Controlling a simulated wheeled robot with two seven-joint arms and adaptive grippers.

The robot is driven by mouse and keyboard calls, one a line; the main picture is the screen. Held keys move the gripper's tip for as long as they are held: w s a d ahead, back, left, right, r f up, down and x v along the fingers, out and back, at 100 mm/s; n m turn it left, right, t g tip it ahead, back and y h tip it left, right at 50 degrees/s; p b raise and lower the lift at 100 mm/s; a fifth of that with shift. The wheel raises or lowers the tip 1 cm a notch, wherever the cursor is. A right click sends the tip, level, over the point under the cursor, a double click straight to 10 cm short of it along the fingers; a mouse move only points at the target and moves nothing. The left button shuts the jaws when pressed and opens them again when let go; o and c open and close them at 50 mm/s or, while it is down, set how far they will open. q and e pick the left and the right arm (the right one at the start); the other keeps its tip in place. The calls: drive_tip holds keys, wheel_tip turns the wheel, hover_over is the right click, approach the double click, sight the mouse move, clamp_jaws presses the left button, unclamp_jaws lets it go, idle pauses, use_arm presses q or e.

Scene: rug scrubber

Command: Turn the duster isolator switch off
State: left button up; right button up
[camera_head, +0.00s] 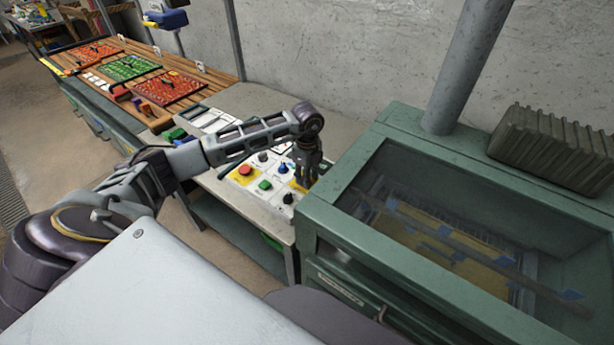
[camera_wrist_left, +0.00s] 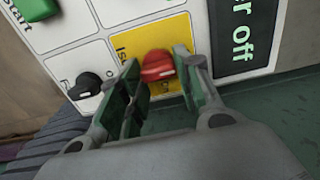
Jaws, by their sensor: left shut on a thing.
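The isolator switch (camera_wrist_left: 157,66) is a red rotary knob on a yellow plate (camera_wrist_left: 160,32) whose lettering is partly hidden, in the left wrist view. My left gripper (camera_wrist_left: 160,82) is around the knob, with one finger on each side, shut on it. In the head view, my left gripper (camera_head: 305,180) reaches down to the white control panel (camera_head: 266,200) and hides the knob there. My right gripper is not in view.
A black knob (camera_wrist_left: 86,85) and a green button (camera_wrist_left: 36,8) sit close by on the panel. A red button (camera_head: 245,170) is farther left. A green glass-topped machine (camera_head: 340,235) stands right beside the panel. A bench with coloured boards (camera_head: 130,68) is behind left.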

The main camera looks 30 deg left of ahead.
use_arm(q)
drive_tip(key=o, duration=1)
drive_tip(key=shift+r, duration=0.15)
drive_tip(key=shift+r, duration=5.9)
